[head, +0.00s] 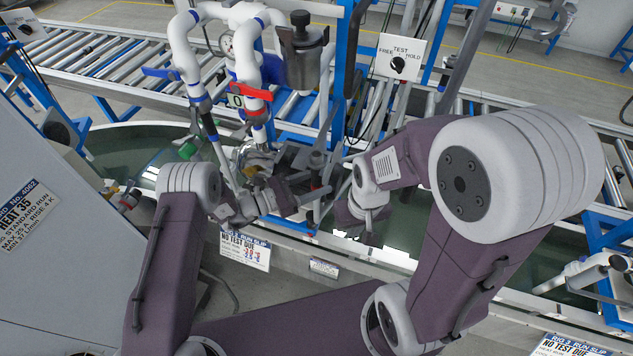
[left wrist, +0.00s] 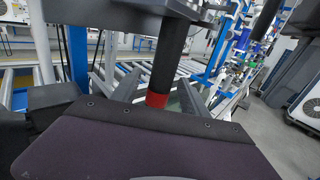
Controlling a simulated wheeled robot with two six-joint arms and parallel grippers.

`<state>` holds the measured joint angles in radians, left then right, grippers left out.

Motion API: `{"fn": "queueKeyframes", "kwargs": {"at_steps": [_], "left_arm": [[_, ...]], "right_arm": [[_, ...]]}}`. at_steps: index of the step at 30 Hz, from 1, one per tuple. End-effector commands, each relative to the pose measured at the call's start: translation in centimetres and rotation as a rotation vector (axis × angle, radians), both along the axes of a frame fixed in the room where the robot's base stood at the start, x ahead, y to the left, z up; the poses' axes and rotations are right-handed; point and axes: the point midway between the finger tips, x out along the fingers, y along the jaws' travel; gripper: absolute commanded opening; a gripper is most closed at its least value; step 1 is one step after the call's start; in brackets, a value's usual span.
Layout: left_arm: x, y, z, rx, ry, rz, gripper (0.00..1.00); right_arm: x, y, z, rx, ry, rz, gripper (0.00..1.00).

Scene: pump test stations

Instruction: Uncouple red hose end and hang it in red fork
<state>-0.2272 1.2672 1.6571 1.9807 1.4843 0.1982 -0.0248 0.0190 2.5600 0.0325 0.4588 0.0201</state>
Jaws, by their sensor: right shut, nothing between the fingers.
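My left gripper (head: 305,194) is below the pipework at the near edge of the tank. In the left wrist view its two grey fingers (left wrist: 160,88) stand apart on either side of a dark upright hose end with a red band (left wrist: 157,100). A gap shows on the left of the hose end; on the right it is close to the finger, and contact is unclear. In the head view this hose end is hard to separate from the dark fittings around the gripper. My right gripper (head: 367,228) is shut and empty, to the right. I cannot identify the red fork.
A switch panel (head: 400,60) marked TEST stands behind. A water tank (head: 130,143) and roller conveyor (head: 95,65) lie beyond. A grey cabinet (head: 50,260) stands at left.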

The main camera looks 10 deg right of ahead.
Motion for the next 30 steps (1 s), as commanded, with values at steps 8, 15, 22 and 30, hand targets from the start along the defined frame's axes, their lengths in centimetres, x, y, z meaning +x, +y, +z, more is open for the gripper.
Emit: {"fn": "queueKeyframes", "kwargs": {"at_steps": [8,15,22,30], "left_arm": [[-0.2,1.9,-0.4,0.002,0.001,0.005,0.52],[-1.2,7.1,-0.4,0.001,0.000,0.006,0.52],[-1.7,8.9,-0.1,0.000,0.000,0.001,0.52],[-1.7,8.9,0.0,0.000,0.000,0.000,0.52]], "right_arm": [[0.0,0.0,-0.9,0.000,0.000,0.000,0.00],[0.0,0.0,-2.7,0.000,0.000,0.000,0.00],[0.0,0.0,-3.0,0.000,0.000,0.000,0.00],[0.0,0.0,-2.9,0.000,0.000,0.000,0.00]]}}
